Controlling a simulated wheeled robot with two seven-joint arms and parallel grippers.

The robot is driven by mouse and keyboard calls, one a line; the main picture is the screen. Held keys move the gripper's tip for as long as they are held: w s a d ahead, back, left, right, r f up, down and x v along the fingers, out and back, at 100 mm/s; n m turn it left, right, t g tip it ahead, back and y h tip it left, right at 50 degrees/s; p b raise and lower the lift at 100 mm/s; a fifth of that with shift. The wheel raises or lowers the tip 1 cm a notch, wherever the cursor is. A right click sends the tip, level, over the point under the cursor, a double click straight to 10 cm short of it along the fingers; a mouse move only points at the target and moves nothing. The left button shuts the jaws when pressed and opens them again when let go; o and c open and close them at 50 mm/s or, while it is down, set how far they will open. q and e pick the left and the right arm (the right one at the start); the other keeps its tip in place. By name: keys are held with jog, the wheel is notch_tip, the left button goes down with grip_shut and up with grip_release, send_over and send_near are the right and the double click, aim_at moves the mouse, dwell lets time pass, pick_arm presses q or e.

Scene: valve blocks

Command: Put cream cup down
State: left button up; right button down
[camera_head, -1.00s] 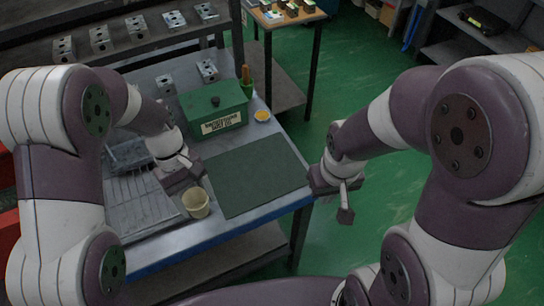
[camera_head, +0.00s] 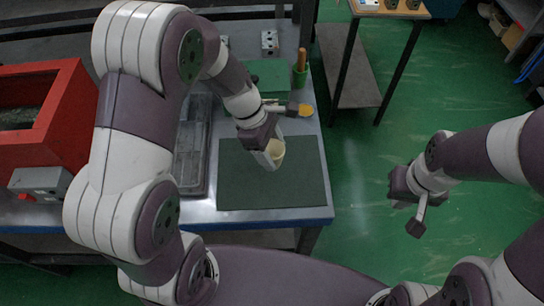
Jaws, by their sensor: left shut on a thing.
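The cream cup (camera_head: 277,150) is upright or nearly so over the dark green mat (camera_head: 240,190), toward its upper middle. My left gripper (camera_head: 268,155) is shut on the cup's left side and partly hides it. I cannot tell whether the cup's base touches the mat. My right gripper (camera_head: 405,205) hangs empty over the green floor, right of the table and away from the cup. The gap between its fingers is not clear.
Behind the mat stand a green box (camera_head: 270,75), partly hidden by my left arm, a green holder (camera_head: 300,76) and a yellow disc (camera_head: 306,110). A grey tray (camera_head: 188,150) lies left of the mat. The mat's front part is clear.

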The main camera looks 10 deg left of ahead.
aim_at(272, 156)
pick_arm(q)
jog(key=shift+w+a+f, duration=0.3)
notch_tip(272, 156, down, 4)
jog(key=shift+s+a+r+b, duration=0.1)
jog(key=shift+s+r+b, duration=0.05)
jog(key=shift+b, duration=0.2)
jog(key=shift+f, duration=0.25)
jog(key=o, duration=1.1)
jog(key=shift+c, duration=0.2)
